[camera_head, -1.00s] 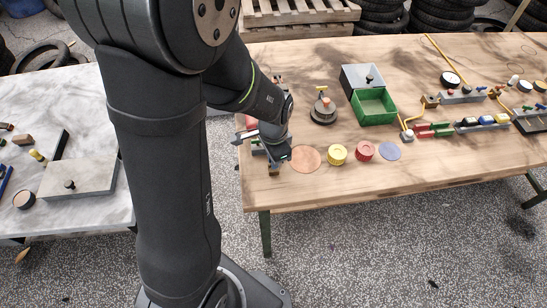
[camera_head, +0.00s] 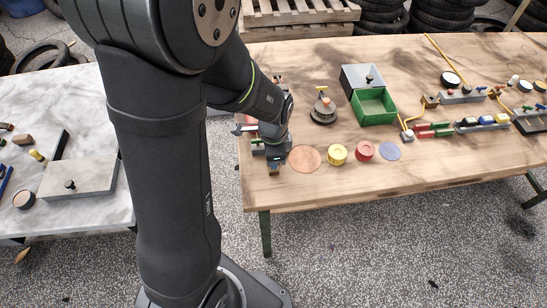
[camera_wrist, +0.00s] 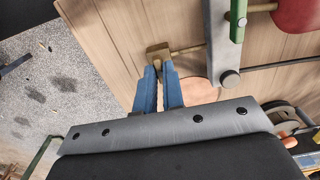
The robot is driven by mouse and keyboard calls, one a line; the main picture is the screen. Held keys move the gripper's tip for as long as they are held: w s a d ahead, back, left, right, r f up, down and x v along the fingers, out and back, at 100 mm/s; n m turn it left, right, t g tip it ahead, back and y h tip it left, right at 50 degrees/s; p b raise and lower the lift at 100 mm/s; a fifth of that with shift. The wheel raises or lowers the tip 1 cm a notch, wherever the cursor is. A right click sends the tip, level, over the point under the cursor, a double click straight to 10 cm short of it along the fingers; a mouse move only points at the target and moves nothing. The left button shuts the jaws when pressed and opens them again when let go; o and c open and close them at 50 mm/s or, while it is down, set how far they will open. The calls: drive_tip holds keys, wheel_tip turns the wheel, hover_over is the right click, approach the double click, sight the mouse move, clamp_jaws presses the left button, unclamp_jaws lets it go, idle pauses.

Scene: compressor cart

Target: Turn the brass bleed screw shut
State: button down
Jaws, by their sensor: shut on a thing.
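The brass bleed screw (camera_wrist: 157,50) shows in the wrist view as a small brass block on a thin stem that runs right toward a grey bar (camera_wrist: 219,40). My gripper (camera_wrist: 159,70) has its two blue fingers shut on the near side of the brass block. The fingers hide part of it. In the head view, my gripper (camera_head: 274,161) is at the left front corner of the wooden table, and the screw between its fingers is too small to make out clearly.
A copper-coloured disc (camera_head: 305,159), yellow cap (camera_head: 338,154) and red cap (camera_head: 365,151) sit right of my gripper. The table's front edge is close.

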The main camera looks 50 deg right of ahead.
drive_tip(key=c, duration=1.5)
unclamp_jaws()
drive_tip(key=shift+c, duration=0.2)
wheel_tip(320, 180, up, 18)
drive_tip(key=shift+f, duration=0.25)
drive_tip(key=shift+f, duration=0.1)
wheel_tip(320, 180, down, 17)
drive_tip(key=shift+f, duration=0.15)
